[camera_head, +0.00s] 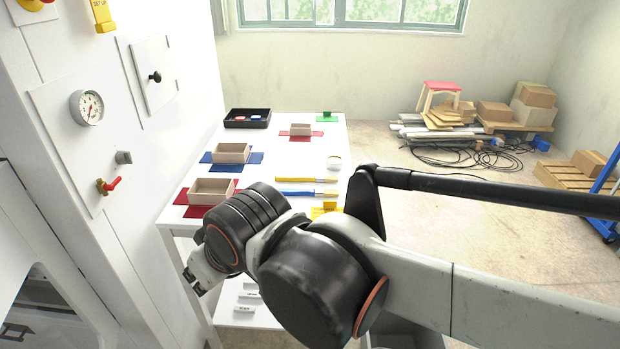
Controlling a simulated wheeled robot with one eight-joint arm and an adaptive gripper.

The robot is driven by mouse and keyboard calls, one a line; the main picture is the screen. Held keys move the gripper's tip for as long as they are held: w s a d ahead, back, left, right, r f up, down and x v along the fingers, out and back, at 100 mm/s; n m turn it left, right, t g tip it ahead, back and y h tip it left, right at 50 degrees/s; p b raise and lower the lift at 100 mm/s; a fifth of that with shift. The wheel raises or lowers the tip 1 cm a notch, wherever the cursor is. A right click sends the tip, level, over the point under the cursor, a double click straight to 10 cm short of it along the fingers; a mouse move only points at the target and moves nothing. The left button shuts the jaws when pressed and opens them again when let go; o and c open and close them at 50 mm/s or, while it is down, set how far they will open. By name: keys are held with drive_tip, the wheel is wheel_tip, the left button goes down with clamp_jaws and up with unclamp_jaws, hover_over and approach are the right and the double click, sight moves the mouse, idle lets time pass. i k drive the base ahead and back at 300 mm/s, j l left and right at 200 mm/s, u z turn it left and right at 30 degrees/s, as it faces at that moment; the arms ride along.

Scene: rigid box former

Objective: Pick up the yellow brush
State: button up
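The yellow brush (300,179) lies on the white table, with its yellow handle to the left and its bristle end to the right. A blue brush (298,192) lies just in front of it, roughly parallel and apart from it. My gripper (192,285) is at the lower left, off the table's near left corner and well apart from the yellow brush. It is small and seen from behind the wrist, so its fingers are hard to make out. My arm crosses the lower part of the view and covers the table's near right part.
The white table (175,214) also holds open boxes on red mats (183,197) and a blue mat (255,160), a black tray (248,124), a round white item (334,162) and a yellow piece (329,207). A white machine panel (120,140) stands close on the left.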

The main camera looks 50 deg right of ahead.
sight(316, 178)
drive_tip(key=k+z, duration=0.1)
drive_tip(key=z, duration=0.3)
drive_tip(key=k+z, duration=0.1)
drive_tip(key=z, duration=0.75)
drive_tip(key=u, duration=1.25)
drive_tip(key=i+j+u, duration=0.25)
drive_tip(key=i+j, duration=0.5)
drive_tip(key=j+z, duration=0.1)
drive_tip(key=z, duration=1.95)
